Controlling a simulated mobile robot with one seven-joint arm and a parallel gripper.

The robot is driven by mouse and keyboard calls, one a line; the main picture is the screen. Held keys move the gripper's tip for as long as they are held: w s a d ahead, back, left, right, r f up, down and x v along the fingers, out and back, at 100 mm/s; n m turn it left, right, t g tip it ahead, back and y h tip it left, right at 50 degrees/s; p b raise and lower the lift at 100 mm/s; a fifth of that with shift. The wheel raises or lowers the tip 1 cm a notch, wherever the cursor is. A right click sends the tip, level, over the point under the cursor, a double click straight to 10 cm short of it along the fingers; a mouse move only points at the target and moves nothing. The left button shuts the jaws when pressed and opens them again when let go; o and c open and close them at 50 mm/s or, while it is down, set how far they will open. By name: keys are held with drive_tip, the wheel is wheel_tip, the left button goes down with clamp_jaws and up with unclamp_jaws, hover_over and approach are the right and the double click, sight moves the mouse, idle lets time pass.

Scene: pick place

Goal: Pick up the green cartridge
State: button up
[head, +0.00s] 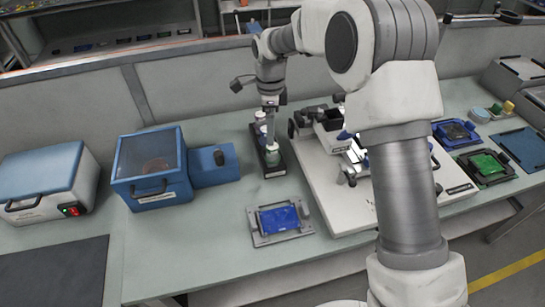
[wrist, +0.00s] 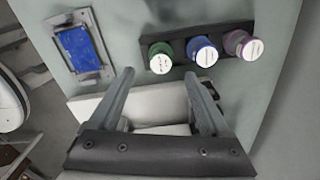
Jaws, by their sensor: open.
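The green cartridge (wrist: 161,58) has a green rim and a pale labelled top. It stands at the left end of a black holder (wrist: 224,31), beside a blue cartridge (wrist: 203,52) and a purple one (wrist: 242,45). In the head view it is the nearest one (head: 273,157) in the holder (head: 283,170). My gripper (wrist: 159,76) is open, with nothing held between its fingers. In the wrist view the green cartridge appears just beyond the gap between the fingertips. In the head view my gripper (head: 270,120) is over the holder and partly hides the other cartridges.
A grey fixture with a blue plate (head: 280,218) lies in front of the holder. A blue box with a clear lid (head: 150,165) stands to the left. A white platform with equipment (head: 340,205) stands close on the right. Bare bench shows left of the holder.

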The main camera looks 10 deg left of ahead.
sight(272, 156)
drive_tip(key=f, duration=0.8)
drive_tip(key=shift+w+d, duration=0.15)
drive_tip(key=shift+d, duration=0.05)
clamp_jaws()
